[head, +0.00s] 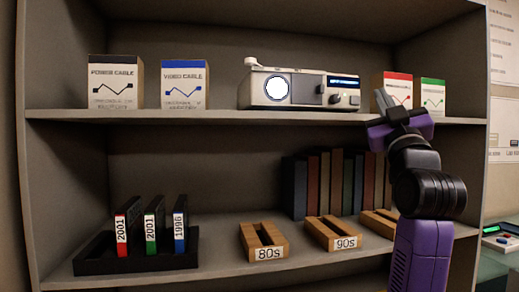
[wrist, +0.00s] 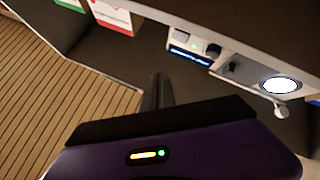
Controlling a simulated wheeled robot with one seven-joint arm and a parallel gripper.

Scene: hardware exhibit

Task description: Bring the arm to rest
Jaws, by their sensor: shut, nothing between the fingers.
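My gripper (head: 384,101) is raised in front of the upper shelf at the right in the head view. Its fingers are shut and empty. In the wrist view the closed fingers (wrist: 158,92) point toward the shelf, between the white device and the red-labelled box. My purple and black arm reaches up from the lower right in the head view and hides part of the right side of the shelf.
The upper shelf (head: 215,116) holds cable boxes (head: 183,85) and a white device (head: 300,90). A red-labelled box (head: 397,86) and a green-labelled box (head: 432,97) stand beside my gripper. Below are a black rack (head: 90,267), wooden holders (head: 264,240) and books (head: 327,185).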

